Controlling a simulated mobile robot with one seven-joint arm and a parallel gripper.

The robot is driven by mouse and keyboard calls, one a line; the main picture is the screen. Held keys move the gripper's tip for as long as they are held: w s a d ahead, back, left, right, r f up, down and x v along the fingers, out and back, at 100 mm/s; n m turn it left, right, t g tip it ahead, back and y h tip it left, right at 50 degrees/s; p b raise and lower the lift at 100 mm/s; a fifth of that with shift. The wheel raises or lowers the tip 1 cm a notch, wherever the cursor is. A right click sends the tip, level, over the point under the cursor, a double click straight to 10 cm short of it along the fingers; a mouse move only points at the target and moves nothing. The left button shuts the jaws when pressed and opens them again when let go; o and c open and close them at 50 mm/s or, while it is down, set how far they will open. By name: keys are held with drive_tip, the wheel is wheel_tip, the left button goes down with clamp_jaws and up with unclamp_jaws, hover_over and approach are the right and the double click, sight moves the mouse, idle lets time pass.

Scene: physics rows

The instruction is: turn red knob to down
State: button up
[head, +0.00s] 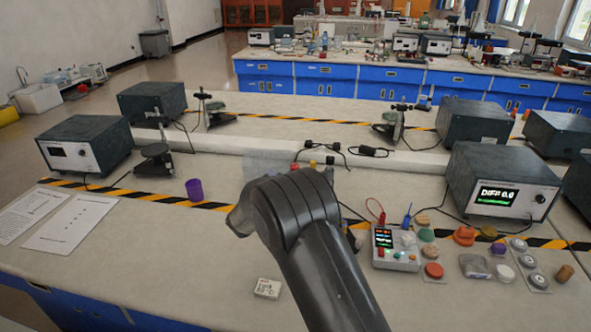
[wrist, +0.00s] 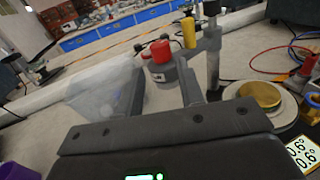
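The red knob (wrist: 160,51) sits on a grey cylindrical fitting in the wrist view, close ahead of my gripper. A small red top (head: 330,161) showing just beyond my arm in the head view looks like the same knob. A yellow knob (wrist: 188,32) stands behind it on the same grey fitting. My gripper (wrist: 162,82) has its two grey fingers apart, one on each side of the line to the red knob. I cannot tell whether they touch the fitting. In the head view my arm hides the gripper.
A translucent block (wrist: 103,90) stands left of the fingers in the wrist view. A round brass-coloured disc (wrist: 260,95) is at right. In the head view, a purple cup (head: 194,190), a button box (head: 396,249) and a display unit (head: 502,185) stand on the bench.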

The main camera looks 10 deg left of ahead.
sight(295, 166)
drive_tip(key=x, duration=0.8)
drive_tip(key=shift+w, duration=0.1)
drive_tip(key=c, duration=0.7)
drive_tip(key=shift+m+h, duration=0.4)
drive_tip(key=shift+h, duration=0.2)
drive_tip(key=m+g+h, duration=0.1)
drive_tip(key=m+h, duration=0.1)
drive_tip(key=shift+g+h, duration=0.3)
drive_tip(key=shift+g, duration=0.1)
drive_tip(key=shift+m+g+h, duration=1.8)
drive_tip(key=shift+g+h, duration=0.1)
drive_tip(key=shift+h, duration=0.3)
drive_tip(key=shift+m+g+h, duration=0.6)
drive_tip(key=shift+m+g, duration=0.1)
drive_tip(key=shift+g, duration=0.2)
